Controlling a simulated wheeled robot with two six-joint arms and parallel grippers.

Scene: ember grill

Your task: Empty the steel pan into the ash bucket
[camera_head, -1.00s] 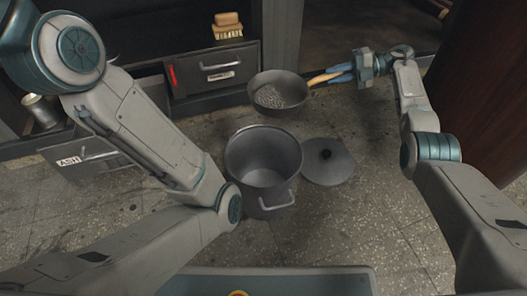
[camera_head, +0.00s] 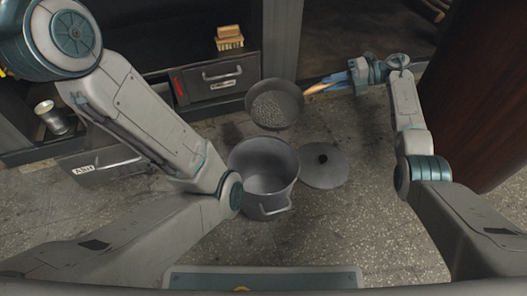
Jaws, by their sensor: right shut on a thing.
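The steel pan (camera_head: 289,88) is held up in the upper middle, tilted toward me, with a heap of grey granular ash (camera_head: 268,109) in it. My right gripper (camera_head: 345,80) is shut on the pan's pale wooden handle (camera_head: 318,87), to the right of the pan. The ash bucket (camera_head: 262,189) is a grey metal pot with a front handle, standing open on the floor below and nearer than the pan. I see no ash inside it. My left arm comes in from the left, but its gripper is not in view.
The bucket's round lid (camera_head: 323,167) lies on the floor to its right. Behind are a drawer (camera_head: 218,77) with a brush (camera_head: 229,35) on top, a drawer marked ASH (camera_head: 105,166) and a metal can (camera_head: 52,118). Speckled floor is clear at the right.

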